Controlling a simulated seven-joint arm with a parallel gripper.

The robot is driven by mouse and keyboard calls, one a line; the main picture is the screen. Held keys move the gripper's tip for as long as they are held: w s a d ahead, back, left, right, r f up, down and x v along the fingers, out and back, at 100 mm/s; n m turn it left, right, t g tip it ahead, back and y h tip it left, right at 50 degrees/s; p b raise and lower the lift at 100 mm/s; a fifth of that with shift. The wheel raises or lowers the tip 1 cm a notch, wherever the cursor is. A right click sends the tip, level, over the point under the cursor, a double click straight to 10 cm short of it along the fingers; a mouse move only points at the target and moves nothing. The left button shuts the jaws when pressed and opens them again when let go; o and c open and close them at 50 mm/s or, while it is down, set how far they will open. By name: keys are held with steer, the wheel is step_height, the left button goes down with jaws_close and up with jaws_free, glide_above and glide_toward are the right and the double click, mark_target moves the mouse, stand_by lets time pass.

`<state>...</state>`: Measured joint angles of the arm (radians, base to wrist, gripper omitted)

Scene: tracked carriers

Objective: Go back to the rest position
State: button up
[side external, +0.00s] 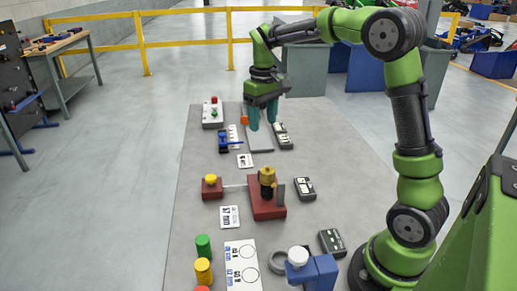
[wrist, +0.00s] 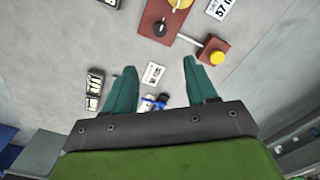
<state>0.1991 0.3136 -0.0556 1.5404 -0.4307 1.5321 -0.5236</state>
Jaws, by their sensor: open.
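My gripper (side external: 264,116) is open and empty, with its two teal fingers pointing down above the far end of the grey work mat (side external: 190,200). In the wrist view the fingers (wrist: 157,80) stand wide apart with nothing held between them. Below it in the side view are a grey plate (side external: 259,140), a small blue device (side external: 229,138) to its left and a dark box with light buttons (side external: 283,138) to its right. In the wrist view the blue device (wrist: 160,99) is partly hidden behind the gripper body.
A red-brown block (side external: 266,208) carrying a brass-and-black piece (side external: 266,178) sits mid-mat, with a yellow-button box (side external: 211,188) beside it. Green (side external: 203,246) and yellow (side external: 203,271) cylinders and a blue block (side external: 318,270) are at the near end. A yellow railing (side external: 190,41) runs behind.

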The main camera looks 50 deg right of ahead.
steer(key=s+a+r+m+t+y, duration=0.1)
steer(key=s+a+t, duration=0.2)
steer(key=s+a, duration=0.3)
steer(key=s+a+r+m+t+y, duration=0.1)
steer(key=s+a+r+t, duration=0.1)
steer(key=s+a+t, duration=0.2)
steer(key=shift+s+a, duration=1.75)
steer(key=shift+s, duration=2.2)
